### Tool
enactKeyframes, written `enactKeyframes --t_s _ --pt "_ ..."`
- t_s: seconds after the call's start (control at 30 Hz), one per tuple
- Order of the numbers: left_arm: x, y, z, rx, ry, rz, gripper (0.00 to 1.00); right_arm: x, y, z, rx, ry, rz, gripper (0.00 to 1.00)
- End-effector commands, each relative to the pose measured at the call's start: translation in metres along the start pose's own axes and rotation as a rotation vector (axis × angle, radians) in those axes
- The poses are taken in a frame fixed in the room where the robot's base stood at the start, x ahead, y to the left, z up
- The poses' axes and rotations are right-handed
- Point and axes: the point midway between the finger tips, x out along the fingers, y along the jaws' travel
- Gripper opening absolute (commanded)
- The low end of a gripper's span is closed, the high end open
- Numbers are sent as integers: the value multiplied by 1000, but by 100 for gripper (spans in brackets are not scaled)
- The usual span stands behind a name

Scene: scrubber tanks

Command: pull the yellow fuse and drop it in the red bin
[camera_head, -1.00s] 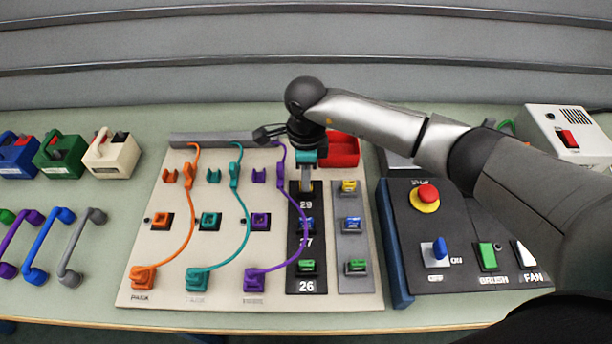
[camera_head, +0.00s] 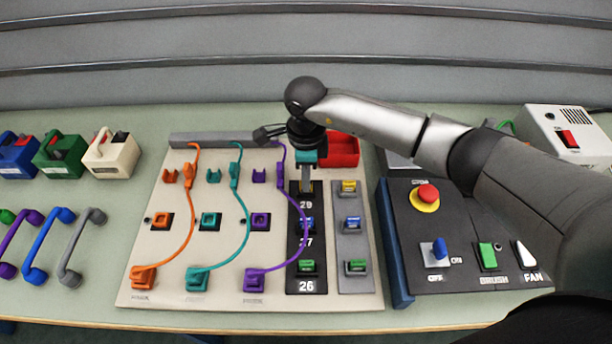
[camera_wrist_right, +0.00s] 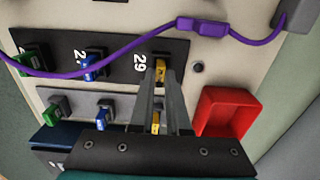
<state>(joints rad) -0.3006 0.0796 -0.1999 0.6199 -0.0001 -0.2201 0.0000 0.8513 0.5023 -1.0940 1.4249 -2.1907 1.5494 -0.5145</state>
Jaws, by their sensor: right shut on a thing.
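The yellow fuse (camera_wrist_right: 160,66) sits in the top slot of the black fuse strip (camera_head: 292,240), beside the label 29. My right gripper (camera_head: 306,187) reaches down over that slot from above. In the right wrist view its fingers (camera_wrist_right: 161,84) are shut on the yellow fuse, which is mostly hidden by them. The fuse still looks to be at its slot. The red bin (camera_head: 342,152) is just behind and right of the gripper; it also shows in the right wrist view (camera_wrist_right: 222,118), and looks empty. My left gripper is not in view.
A second yellow fuse (camera_head: 348,187) sits on the grey strip (camera_head: 349,205), close right of the gripper. A purple cable (camera_head: 304,215) curves near the black strip. Blue (camera_head: 308,224) and green (camera_head: 306,266) fuses sit below. A switch box (camera_head: 460,270) stands to the right.

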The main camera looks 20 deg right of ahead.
Motion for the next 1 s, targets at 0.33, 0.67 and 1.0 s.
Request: enactKeyframes --t_s 0.33,0.67,1.0 --pt "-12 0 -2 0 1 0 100 -17 0 0 0 -2 -1 0" --pt "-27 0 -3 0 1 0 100 -37 0 0 0 -1 -1 0" --pt "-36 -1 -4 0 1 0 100 -51 0 0 0 0 0 0"
